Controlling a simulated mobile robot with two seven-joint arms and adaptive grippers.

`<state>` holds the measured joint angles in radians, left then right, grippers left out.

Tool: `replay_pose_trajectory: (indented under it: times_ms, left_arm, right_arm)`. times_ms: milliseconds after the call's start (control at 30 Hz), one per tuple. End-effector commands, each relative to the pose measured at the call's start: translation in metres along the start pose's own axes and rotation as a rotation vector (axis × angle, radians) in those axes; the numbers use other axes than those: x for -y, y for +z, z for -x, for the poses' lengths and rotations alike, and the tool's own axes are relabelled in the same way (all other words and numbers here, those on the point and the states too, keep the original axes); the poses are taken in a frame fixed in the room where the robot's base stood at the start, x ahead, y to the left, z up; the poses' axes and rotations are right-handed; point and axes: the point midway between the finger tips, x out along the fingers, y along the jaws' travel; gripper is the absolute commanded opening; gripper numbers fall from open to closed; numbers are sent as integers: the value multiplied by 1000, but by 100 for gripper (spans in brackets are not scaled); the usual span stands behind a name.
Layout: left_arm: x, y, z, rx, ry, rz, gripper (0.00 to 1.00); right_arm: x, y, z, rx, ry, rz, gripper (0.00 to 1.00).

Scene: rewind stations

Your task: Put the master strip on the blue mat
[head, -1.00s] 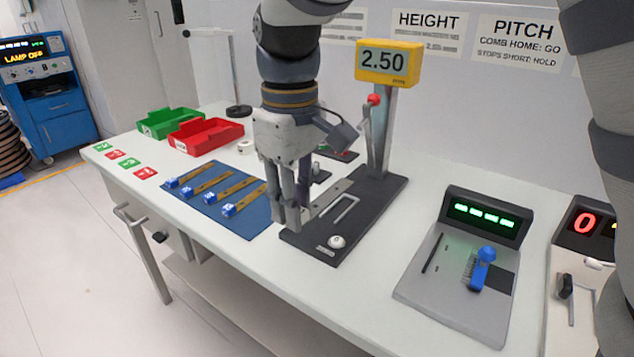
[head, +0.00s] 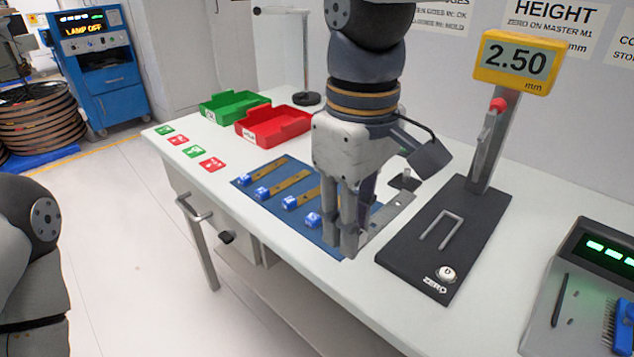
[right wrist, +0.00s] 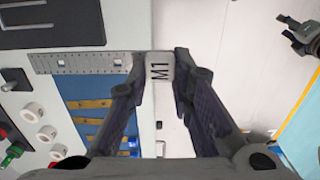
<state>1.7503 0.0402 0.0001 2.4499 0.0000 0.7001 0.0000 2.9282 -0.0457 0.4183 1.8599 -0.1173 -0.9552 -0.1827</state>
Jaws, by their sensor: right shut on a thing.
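The master strip (head: 397,207) is a grey metal bar with a row of holes and an end block marked M1 (right wrist: 160,70). My right gripper (head: 348,245) is shut on that block, and the bar runs back and to the right from it. The blue mat (head: 280,172) lies on the bench with several brown strips with blue end blocks. The gripper is at the mat's right front edge, partly hiding it; whether the strip touches anything is unclear. The mat also shows in the right wrist view (right wrist: 85,88). My left gripper (right wrist: 297,35) shows small there, fingers apart over the floor.
The black gauge base (head: 420,270) with its 2.50 mm display (head: 517,62) stands right of the gripper. Green (head: 228,108) and red (head: 270,128) bins stand behind the mat. Small green and red cards lie to its left.

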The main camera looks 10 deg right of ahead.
Motion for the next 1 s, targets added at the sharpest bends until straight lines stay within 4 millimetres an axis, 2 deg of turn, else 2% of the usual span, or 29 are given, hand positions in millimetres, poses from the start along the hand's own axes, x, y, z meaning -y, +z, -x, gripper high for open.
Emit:
replay_pose_trajectory:
  times_ms: [233, 300, 433, 667, 833, 1000]
  left_arm:
    - [0, 3, -3, 12, 0, 0, 40]
    - [1, 14, -16, 58, -2, 0, 40]
    - [1, 22, -26, 93, -4, 0, 40]
    - [1, 27, -32, 111, -4, 1, 40]
    - [1, 28, -33, 117, -5, 1, 40]
    - [1, 28, -33, 115, -5, 1, 40]
  right_arm:
    - [-42, -53, -35, 5, -5, 1, 0]
    - [-58, -72, -52, 12, -11, 1, 0]
    - [-72, -89, -82, 13, -12, 1, 0]
    - [-84, -104, -99, 5, -4, 2, 0]
    - [-86, -106, -127, 5, -3, 2, 0]
    - [-86, -106, -130, -1, 0, 1, 0]
